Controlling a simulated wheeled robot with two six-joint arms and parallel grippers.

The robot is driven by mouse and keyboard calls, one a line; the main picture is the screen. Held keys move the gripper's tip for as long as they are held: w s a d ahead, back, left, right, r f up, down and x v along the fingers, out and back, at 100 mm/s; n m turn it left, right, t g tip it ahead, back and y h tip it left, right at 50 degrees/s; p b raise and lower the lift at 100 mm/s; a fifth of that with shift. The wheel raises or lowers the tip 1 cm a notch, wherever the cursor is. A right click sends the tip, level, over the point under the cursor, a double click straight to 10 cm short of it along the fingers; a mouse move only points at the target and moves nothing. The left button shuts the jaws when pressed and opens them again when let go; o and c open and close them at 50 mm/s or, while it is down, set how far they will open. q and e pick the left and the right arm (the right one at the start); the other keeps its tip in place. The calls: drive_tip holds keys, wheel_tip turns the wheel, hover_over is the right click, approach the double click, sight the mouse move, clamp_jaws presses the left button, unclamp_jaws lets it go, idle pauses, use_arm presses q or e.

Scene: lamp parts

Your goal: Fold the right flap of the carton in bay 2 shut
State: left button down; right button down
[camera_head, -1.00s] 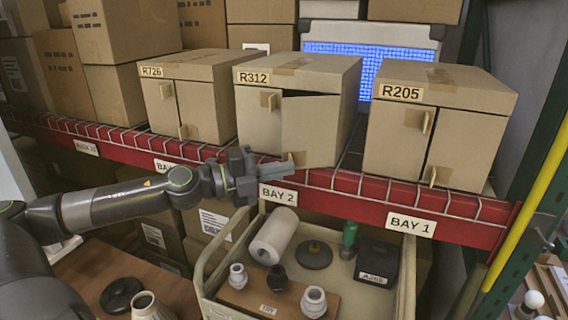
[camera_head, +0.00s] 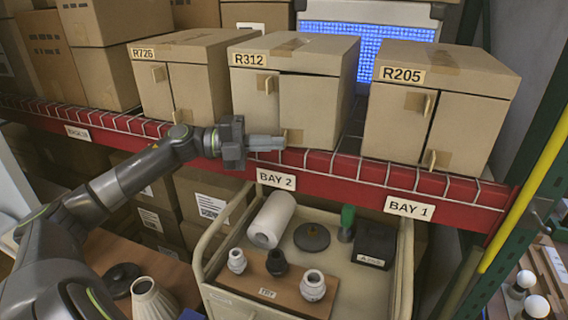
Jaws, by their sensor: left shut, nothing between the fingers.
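The carton R312 (camera_head: 325,62) stands on the red-edged shelf above the BAY 2 label (camera_head: 276,179). Its right flap (camera_head: 307,108) lies about flush with the front, with only a thin dark line along its top edge. Its left flap (camera_head: 257,98) is closed, with a small tab near its top. My left gripper (camera_head: 282,143) is shut and empty. Its fingertips are at the lower left corner of the right flap, by the small tab there; I cannot tell whether they touch. My right gripper is not in view.
Carton R726 (camera_head: 200,45) stands to the left and carton R205 (camera_head: 455,65) to the right, both on the shelf. Below, a beige cart (camera_head: 208,290) holds a paper roll (camera_head: 270,219), lamp parts and a black box (camera_head: 375,244). A yellow pole (camera_head: 525,190) stands at the right.

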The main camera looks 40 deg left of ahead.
use_arm(q)
drive_tip(key=shift+w+a+b, duration=0.7)
drive_tip(key=shift+w+b, duration=0.1)
drive_tip(key=shift+b, duration=0.1)
drive_tip(key=shift+r, duration=0.1)
drive_tip(key=shift+a, duration=0.15)
drive_tip(key=b+v, duration=0.1)
drive_tip(key=v, duration=1.6)
drive_tip(key=shift+a, duration=0.1)
